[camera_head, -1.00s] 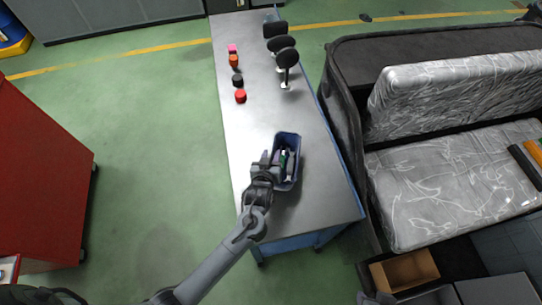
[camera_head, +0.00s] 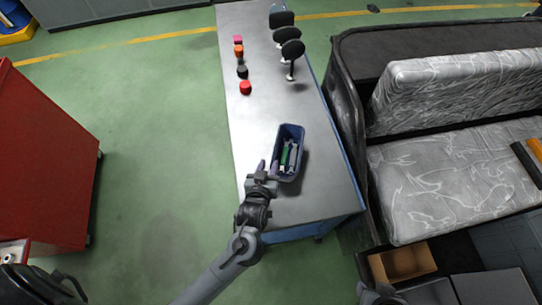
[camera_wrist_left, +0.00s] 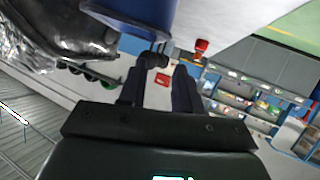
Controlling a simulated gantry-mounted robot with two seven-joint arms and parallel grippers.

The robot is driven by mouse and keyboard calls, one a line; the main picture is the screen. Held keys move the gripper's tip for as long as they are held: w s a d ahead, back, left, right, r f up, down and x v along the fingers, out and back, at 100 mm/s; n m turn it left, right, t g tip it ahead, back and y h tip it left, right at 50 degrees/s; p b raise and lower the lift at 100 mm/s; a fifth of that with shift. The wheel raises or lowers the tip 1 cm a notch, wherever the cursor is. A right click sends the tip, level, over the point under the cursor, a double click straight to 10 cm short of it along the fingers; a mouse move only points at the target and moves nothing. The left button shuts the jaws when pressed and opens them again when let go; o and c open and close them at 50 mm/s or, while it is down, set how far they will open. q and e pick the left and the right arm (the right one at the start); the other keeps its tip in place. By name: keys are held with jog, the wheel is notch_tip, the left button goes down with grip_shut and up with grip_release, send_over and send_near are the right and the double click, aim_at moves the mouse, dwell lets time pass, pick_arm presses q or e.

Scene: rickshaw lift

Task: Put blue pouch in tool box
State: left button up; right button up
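The tool box is a dark blue open bin (camera_head: 301,131) on the metal workbench, holding green and grey items (camera_head: 289,155). I cannot make out a separate blue pouch among them. My left gripper (camera_head: 268,166) is just outside the box's near-left side, above the bench. In the left wrist view its two dark fingers (camera_wrist_left: 160,82) stand apart, and I see nothing held between them. A blue wall (camera_wrist_left: 135,18), apparently the box's side, shows at the top of that view. My right gripper is not in view.
The workbench (camera_head: 262,115) is clear between the box and a row of small red, black, orange and pink items (camera_head: 245,88). Black round-topped objects (camera_head: 292,49) stand along its right edge. A plastic-wrapped seat (camera_head: 440,185) is to the right, a red cabinet (camera_head: 45,160) to the left.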

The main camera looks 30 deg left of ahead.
pick_arm(q)
jog(key=s+a+m+g+h, duration=0.1)
jog(key=s+m+g+h, duration=0.2)
jog(key=s, duration=0.6)
jog(key=shift+g+h, duration=0.4)
jog(key=shift+g, duration=0.3)
jog(key=s+a+m+g, duration=0.1)
jog(key=s, duration=0.2)
jog(key=s+a+r+m+g, duration=0.1)
jog(key=s+g, duration=0.1)
jog(key=s, duration=0.2)
jog(key=s+a+r+m+g, duration=0.1)
jog(key=s+a+g, duration=0.1)
jog(key=s, duration=0.2)
jog(key=shift+s+m+y, duration=0.1)
jog(key=shift+m+y, duration=0.2)
jog(key=shift+d, duration=0.1)
